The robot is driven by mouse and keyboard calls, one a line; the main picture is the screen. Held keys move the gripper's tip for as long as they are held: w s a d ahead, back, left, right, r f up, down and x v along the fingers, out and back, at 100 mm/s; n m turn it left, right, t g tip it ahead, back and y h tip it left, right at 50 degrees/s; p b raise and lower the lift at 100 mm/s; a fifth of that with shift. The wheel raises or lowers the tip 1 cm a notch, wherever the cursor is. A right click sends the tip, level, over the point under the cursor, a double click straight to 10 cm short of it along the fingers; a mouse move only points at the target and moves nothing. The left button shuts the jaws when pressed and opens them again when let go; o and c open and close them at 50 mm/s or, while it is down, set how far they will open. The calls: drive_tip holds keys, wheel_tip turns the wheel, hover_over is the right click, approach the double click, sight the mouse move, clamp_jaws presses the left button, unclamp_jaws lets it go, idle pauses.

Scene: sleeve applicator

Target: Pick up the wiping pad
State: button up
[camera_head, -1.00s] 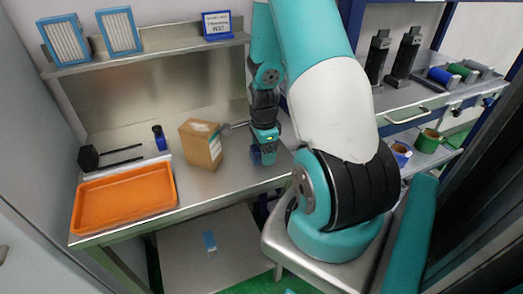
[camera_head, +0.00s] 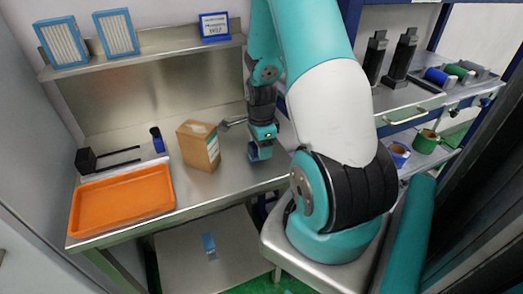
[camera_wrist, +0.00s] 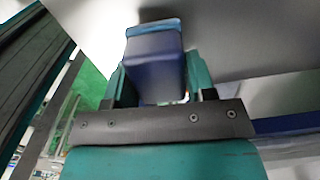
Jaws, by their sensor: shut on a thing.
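The wiping pad is a dark blue block (camera_wrist: 155,65) with a lighter blue end. In the wrist view it sits between the two teal fingers of my gripper (camera_wrist: 158,84), which is shut on it. In the head view my gripper (camera_head: 262,142) points down over the right part of the steel bench, with the blue pad at its tips. The pad is small there, and I cannot tell for sure whether its underside is clear of the bench top.
A cardboard box (camera_head: 199,147) stands just left of my gripper, with a grey tool behind it. An orange tray (camera_head: 122,202), a dark block with rods (camera_head: 86,160) and a blue-black bottle (camera_head: 158,140) are farther left. A shelf (camera_head: 150,56) with filters runs above.

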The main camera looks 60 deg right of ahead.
wheel_tip(320, 180, up, 18)
drive_tip(key=shift+r+b, duration=0.25)
drive_tip(key=shift+b, duration=0.15)
